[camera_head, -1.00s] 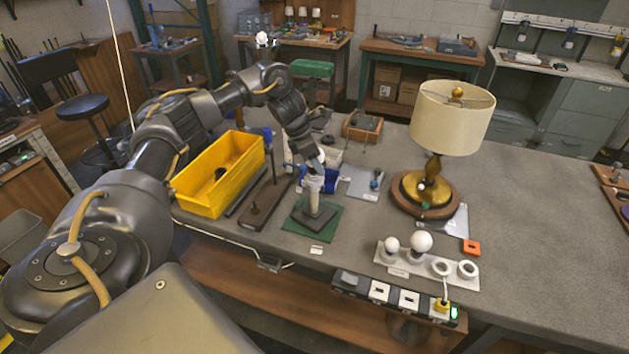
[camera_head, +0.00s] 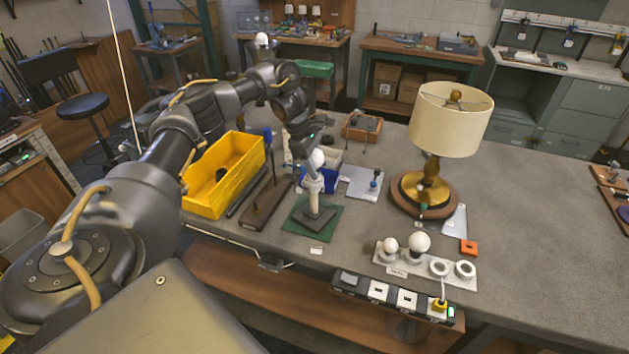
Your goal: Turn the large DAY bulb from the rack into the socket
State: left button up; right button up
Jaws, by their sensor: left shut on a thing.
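The socket (camera_head: 313,184) is a pale upright holder on a dark base, standing on a green mat (camera_head: 298,229). A white round bulb (camera_head: 318,158) shows just above the socket, under my left gripper (camera_head: 312,149). My left gripper is shut on this bulb; the fingers are small and partly hidden. I cannot tell whether the bulb's base touches the socket. The white rack (camera_head: 410,271) at the front right holds a smaller bulb (camera_head: 390,245) and a larger bulb (camera_head: 419,242), beside two empty rings. No DAY lettering is readable. My right gripper is not in view.
A yellow bin (camera_head: 215,197) stands left of the socket, with a brown wooden block (camera_head: 266,205) between. A blue bin (camera_head: 322,181) is behind the socket. A brass lamp (camera_head: 425,190) stands to the right. A power strip (camera_head: 390,295) runs along the front edge.

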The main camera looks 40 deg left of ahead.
pick_arm(q)
jog(key=shift+s+m+g+p, duration=0.15)
jog(key=shift+m+g+p, duration=0.35)
jog(key=shift+m+p, duration=0.45)
jog(key=shift+f+m+b, duration=0.35)
jog(key=shift+m+b, duration=0.1)
jog(key=shift+b, duration=0.25)
jog(key=shift+r+m+b, duration=0.1)
jog(key=shift+m+b, duration=0.3)
jog(key=shift+d+m+g+b, duration=0.2)
jog(key=shift+m+g+b, duration=0.15)
jog(key=shift+b, duration=0.9)
jog(key=shift+a+m+b, duration=0.15)
jog(key=shift+m+b, duration=0.1)
jog(key=shift+b, duration=0.6)
jog(key=shift+r+p, duration=0.3)
jog(key=shift+p, duration=0.4)
jog(key=shift+m+g+p, duration=0.25)
jog(key=shift+m+p, duration=0.35)
jog(key=shift+p, duration=1.5)
jog(key=shift+f+p, duration=0.1)
jog(key=shift+p, duration=0.35)
